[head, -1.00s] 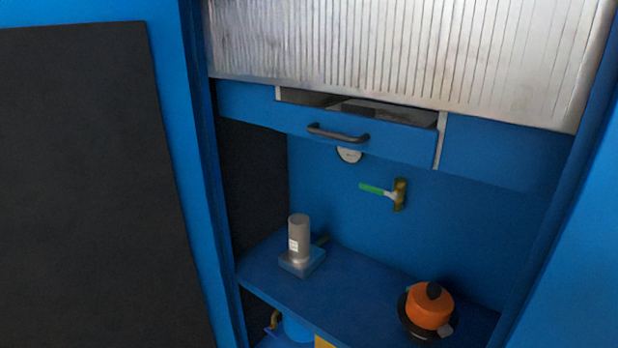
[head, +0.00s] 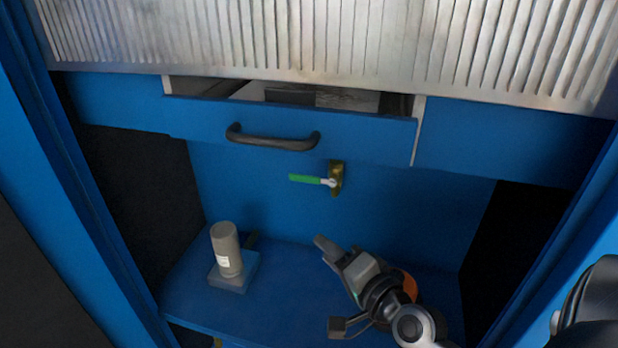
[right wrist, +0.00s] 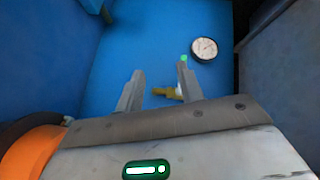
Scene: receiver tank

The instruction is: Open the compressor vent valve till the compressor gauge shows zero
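The vent valve has a brass body (head: 336,178) on the blue back wall and a green lever (head: 305,179) pointing left, roughly level, in the head view. In the right wrist view, the brass body (right wrist: 163,91) shows between the fingers, and the green lever tip (right wrist: 183,58) shows by the right finger, which hides part of the lever. The white round gauge (right wrist: 204,50) is on the wall; its needle is too small to read. My right gripper (head: 330,248) is open and empty, below and in front of the valve. My left gripper is out of view.
A partly open drawer (head: 360,143) with a black handle overhangs the valve and hides the gauge from the head view. A grey cylinder on a base (head: 228,250) stands on the shelf (head: 275,310) at left. An orange pot (head: 409,284) is partly behind my right gripper. Side walls flank the niche.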

